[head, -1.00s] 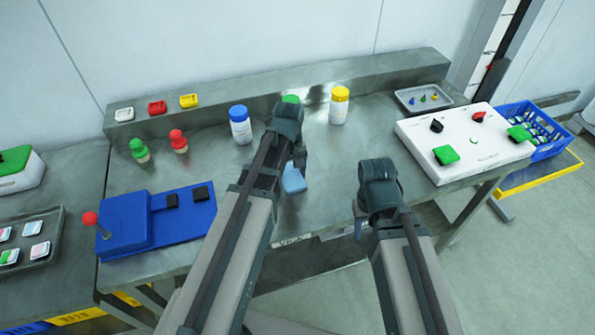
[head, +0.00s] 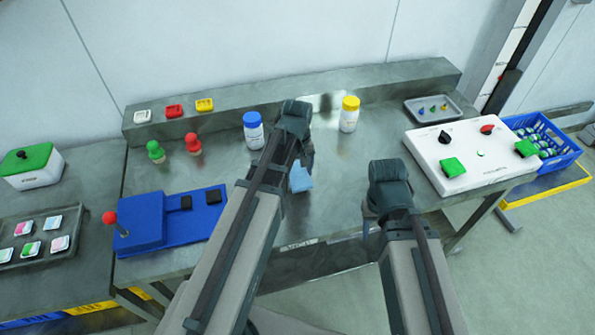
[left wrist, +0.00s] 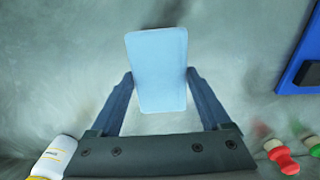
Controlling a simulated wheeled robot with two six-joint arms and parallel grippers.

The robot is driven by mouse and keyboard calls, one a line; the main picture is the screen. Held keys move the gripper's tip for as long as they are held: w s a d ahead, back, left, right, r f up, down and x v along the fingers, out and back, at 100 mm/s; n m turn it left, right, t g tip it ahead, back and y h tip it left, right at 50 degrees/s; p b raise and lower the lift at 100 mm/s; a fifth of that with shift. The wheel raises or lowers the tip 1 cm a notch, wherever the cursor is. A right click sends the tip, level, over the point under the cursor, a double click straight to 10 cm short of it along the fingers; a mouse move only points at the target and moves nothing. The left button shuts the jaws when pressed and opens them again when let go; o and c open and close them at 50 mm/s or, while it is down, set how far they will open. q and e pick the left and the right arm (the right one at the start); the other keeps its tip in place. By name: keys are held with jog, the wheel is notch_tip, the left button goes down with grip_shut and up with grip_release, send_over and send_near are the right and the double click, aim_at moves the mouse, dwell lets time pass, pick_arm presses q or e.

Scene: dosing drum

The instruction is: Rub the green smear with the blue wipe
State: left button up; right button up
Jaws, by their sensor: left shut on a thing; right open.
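The blue wipe (head: 301,178) is a light blue rectangle in the middle of the metal bench (head: 335,190). My left gripper (head: 304,162) is shut on it, and its arm hides part of the bench. In the left wrist view the wipe (left wrist: 158,68) sits between the two fingers of my left gripper (left wrist: 159,84), with bare metal around it. I cannot tell whether the wipe touches the bench. I see no green smear in either view; it may be hidden by the wipe or the arm. My right gripper (head: 370,212) is open and empty near the front edge.
A blue-capped bottle (head: 253,130) and a yellow-capped bottle (head: 348,114) stand behind the left gripper. A blue joystick box (head: 150,222) and green and red pegs (head: 193,144) are left. A white button panel (head: 470,165) is right. Bench between the arms is clear.

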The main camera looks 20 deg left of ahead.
pick_arm(q)
jog(key=shift+r+p, duration=0.5)
jog(key=shift+r, duration=0.4)
pick_arm(e)
jog(key=shift+r, duration=0.85)
pick_arm(q)
notch_tip(320, 180, up, 3)
jog(key=p, duration=0.3)
jog(key=shift+r, duration=0.1)
pick_arm(e)
notch_tip(320, 180, up, 3)
